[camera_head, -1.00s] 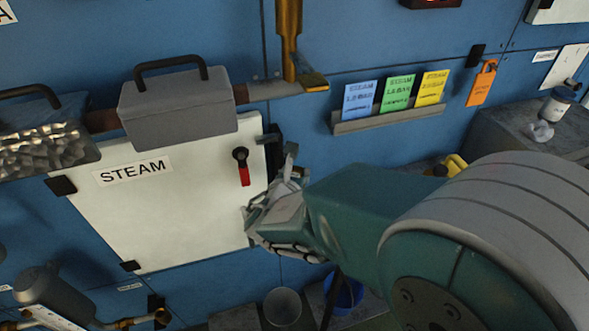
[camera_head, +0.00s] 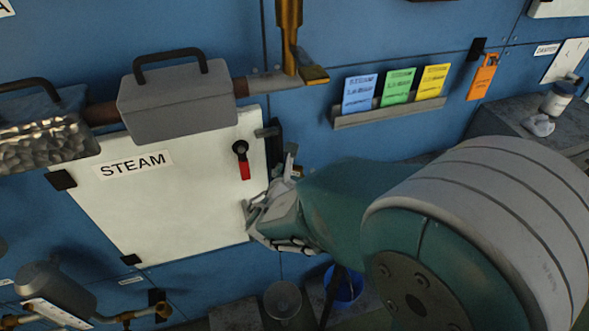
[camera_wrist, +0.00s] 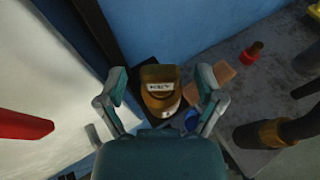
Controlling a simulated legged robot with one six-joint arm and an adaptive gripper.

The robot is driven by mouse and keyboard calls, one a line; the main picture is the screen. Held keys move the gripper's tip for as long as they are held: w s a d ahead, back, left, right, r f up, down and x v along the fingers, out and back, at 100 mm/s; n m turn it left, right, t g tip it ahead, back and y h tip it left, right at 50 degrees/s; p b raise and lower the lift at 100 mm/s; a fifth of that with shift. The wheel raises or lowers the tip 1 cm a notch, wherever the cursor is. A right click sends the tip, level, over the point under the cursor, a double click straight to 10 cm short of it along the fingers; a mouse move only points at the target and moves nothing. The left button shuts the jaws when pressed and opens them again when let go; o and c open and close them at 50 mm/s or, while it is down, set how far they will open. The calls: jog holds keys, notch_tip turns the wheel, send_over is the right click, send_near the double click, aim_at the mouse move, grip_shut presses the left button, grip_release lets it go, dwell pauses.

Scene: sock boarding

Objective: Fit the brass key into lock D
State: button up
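My gripper (camera_wrist: 163,90) is open in the wrist view, with its two fingers well apart. A brown-gold object with a pale label that seems to read "KEY" (camera_wrist: 160,88) shows between the fingers. The fingers do not appear to touch it, and its distance from them is hard to judge. I cannot pick out the brass key itself or lock D. In the head view my gripper (camera_head: 272,215) is beside the right edge of the white STEAM door (camera_head: 180,215), its fingertips partly hidden.
A red-handled latch (camera_head: 243,160) is on the door, near my gripper. A grey box with a handle (camera_head: 175,100) and a brass pipe (camera_head: 289,30) are above. Cards stand on a ledge (camera_head: 390,114). A grey counter (camera_wrist: 265,95) carries a small red-topped item (camera_wrist: 252,52) and dark pipework.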

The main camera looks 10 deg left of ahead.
jog(key=v, duration=1.2)
jog(key=shift+f, duration=0.1)
jog(key=d+r+m+g+h, duration=0.2)
jog(key=d+m+g+h, duration=0.4)
jog(key=d+m, duration=1.45)
jog(key=s+d+r+m+g+y, duration=0.1)
jog(key=s+d+m+y, duration=0.2)
jog(key=m, duration=0.5)
jog(key=s+d+r+m+g+y, duration=0.1)
jog(key=s+d+r+m+y, duration=0.1)
jog(key=s+m, duration=0.3)
jog(key=d+m, duration=0.1)
jog(key=m, duration=0.1)
jog(key=shift+d+r+m+y, duration=0.3)
jog(key=shift+r+m+y, duration=0.05)
jog(key=shift+y, duration=0.05)
jog(key=shift+a, duration=0.1)
